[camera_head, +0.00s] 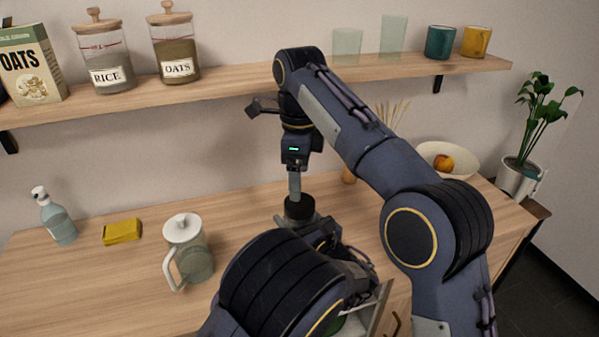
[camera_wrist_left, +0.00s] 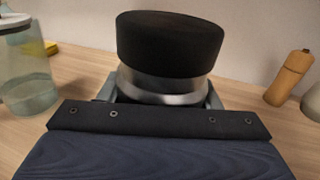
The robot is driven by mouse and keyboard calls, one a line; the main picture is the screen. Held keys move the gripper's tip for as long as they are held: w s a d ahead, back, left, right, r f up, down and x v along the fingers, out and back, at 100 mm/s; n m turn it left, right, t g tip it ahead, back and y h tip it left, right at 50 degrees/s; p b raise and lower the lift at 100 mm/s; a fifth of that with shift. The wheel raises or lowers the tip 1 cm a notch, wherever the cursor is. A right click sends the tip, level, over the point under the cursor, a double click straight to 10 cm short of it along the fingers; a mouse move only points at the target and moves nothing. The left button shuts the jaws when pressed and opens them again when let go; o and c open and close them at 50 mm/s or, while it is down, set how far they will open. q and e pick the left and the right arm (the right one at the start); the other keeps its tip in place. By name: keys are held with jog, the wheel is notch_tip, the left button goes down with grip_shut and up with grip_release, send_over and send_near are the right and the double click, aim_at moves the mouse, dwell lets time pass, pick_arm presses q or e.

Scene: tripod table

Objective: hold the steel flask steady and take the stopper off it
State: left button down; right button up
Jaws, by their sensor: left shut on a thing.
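The steel flask (camera_wrist_left: 165,88) stands upright with its wide black stopper (camera_wrist_left: 170,42) seated on top in the left wrist view. The stopper also shows in the head view (camera_head: 299,207); most of the flask is hidden there by my left arm. My left gripper (camera_wrist_left: 160,98) is shut on the flask just below the stopper, a finger on each side. My right gripper (camera_head: 294,186) points down above the stopper in the head view. Its fingers are seen edge-on, so their gap does not show. No right finger shows at the stopper in the left wrist view.
A wooden mill (camera_wrist_left: 290,78) and a bowl with fruit (camera_head: 447,160) are to the right. The shelf (camera_head: 235,80) with jars runs behind my right arm.

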aim_at(300, 203)
jog(key=m, duration=0.3)
jog(key=shift+f, duration=0.25)
notch_tip(300, 203, down, 8)
jog(key=shift+r, duration=0.25)
jog(key=shift+c, duration=0.2)
